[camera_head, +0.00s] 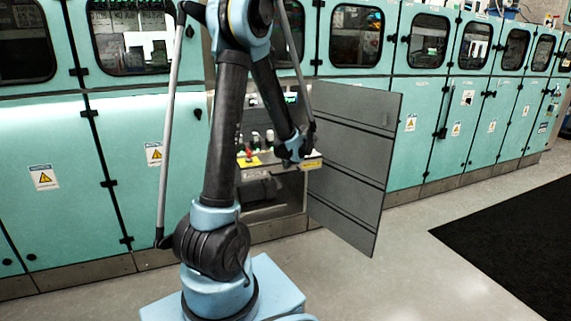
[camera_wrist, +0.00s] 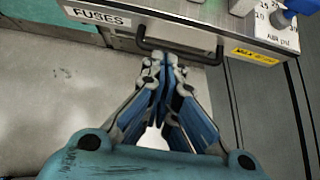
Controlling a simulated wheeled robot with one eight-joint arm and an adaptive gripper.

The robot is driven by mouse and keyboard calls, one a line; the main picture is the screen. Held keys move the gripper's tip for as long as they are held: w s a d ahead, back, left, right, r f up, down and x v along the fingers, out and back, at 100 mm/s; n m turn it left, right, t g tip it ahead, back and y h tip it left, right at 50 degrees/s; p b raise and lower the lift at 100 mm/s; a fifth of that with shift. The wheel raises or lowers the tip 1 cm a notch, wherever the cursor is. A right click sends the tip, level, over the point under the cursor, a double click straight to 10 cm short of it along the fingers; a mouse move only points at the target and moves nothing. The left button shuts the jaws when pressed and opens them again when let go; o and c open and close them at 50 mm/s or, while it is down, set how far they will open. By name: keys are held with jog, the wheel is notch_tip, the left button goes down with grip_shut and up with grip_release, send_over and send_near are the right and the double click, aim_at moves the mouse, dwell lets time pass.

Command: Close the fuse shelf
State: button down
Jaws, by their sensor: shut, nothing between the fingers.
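The fuse shelf (camera_wrist: 190,22) has a metal front with a "FUSES" label, a yellow sticker and a black bar handle (camera_wrist: 180,44). In the head view the shelf (camera_head: 313,163) is in the open cabinet bay, partly hidden by my arm; how far it stands out is hard to tell. My gripper (camera_wrist: 166,58) is shut and empty. In the wrist view its fingertips are at the handle, overlapping the bar's span in the picture; I cannot tell whether they touch it. In the head view my gripper (camera_head: 294,152) is at the shelf's front.
A grey cabinet door (camera_head: 350,160) stands open right of the bay. Teal cabinets (camera_head: 410,130) line the wall. Open floor (camera_head: 400,270) and a black mat (camera_head: 520,240) lie right.

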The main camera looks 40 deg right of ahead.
aim_at(277, 168)
jog(key=x, duration=0.2)
jog(key=w+r+x, duration=0.1)
jog(key=x, duration=0.5)
jog(key=shift+w+d+r, duration=0.1)
jog(key=shift+w+r, duration=0.05)
jog(key=shift+w, duration=0.05)
jog(key=shift+w+d, duration=0.1)
jog(key=shift+w, duration=0.5)
jog(key=shift+d, duration=0.15)
